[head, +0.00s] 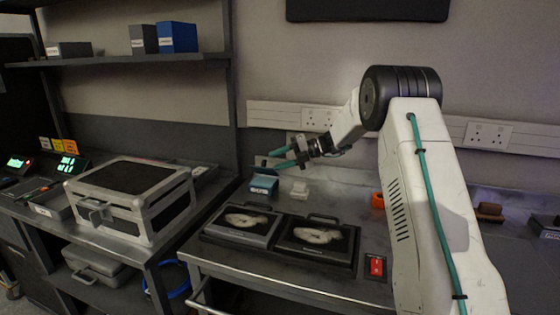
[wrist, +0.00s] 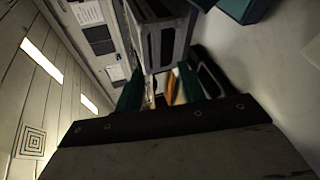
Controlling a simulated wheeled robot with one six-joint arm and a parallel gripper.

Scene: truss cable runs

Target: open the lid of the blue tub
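A small blue-teal tub (head: 262,188) with a pale label on its front stands on the workbench, behind the left black case. Its lid looks closed, but it is too small to be sure. My gripper (head: 276,158) is in the air above the tub, its teal fingers pointing left and apart, with nothing held. In the wrist view the two green fingers of my gripper (wrist: 158,92) stand apart with a gap between them. A teal box corner (wrist: 243,8) at the top right of that view may be the tub.
Two open-looking black cases (head: 318,238) lie in front of the tub. A small white block (head: 300,188) stands just right of it. A silver case (head: 130,195) is on the left bench. A blue box (head: 177,37) sits on the upper shelf. A red switch (head: 376,266) is at the right.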

